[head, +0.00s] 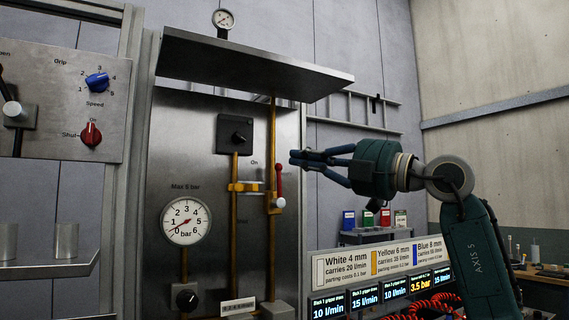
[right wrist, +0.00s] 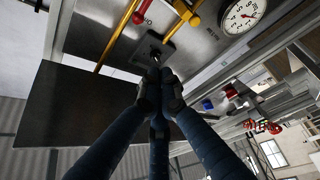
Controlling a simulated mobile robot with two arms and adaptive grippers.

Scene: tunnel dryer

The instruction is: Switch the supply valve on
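A valve with a red lever (head: 278,178) sits on the right yellow pipe of the steel panel. The lever stands upright, and an "On" label is to its upper left. A black knob on a dark square plate (head: 223,137) is further left; no label names either as supply valve. My right gripper (head: 297,158) is right of the lever, apart from it, fingers pointing left. In the right wrist view its fingertips (right wrist: 159,84) meet with nothing visible between them. There the knob plate (right wrist: 153,50) shows past the tips, and the red lever (right wrist: 142,12) above. My left gripper is out of view.
A metal hood (head: 250,65) juts out above the panel. A control box (head: 60,100) stands left. A sign and lit displays (head: 393,288) are lower right.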

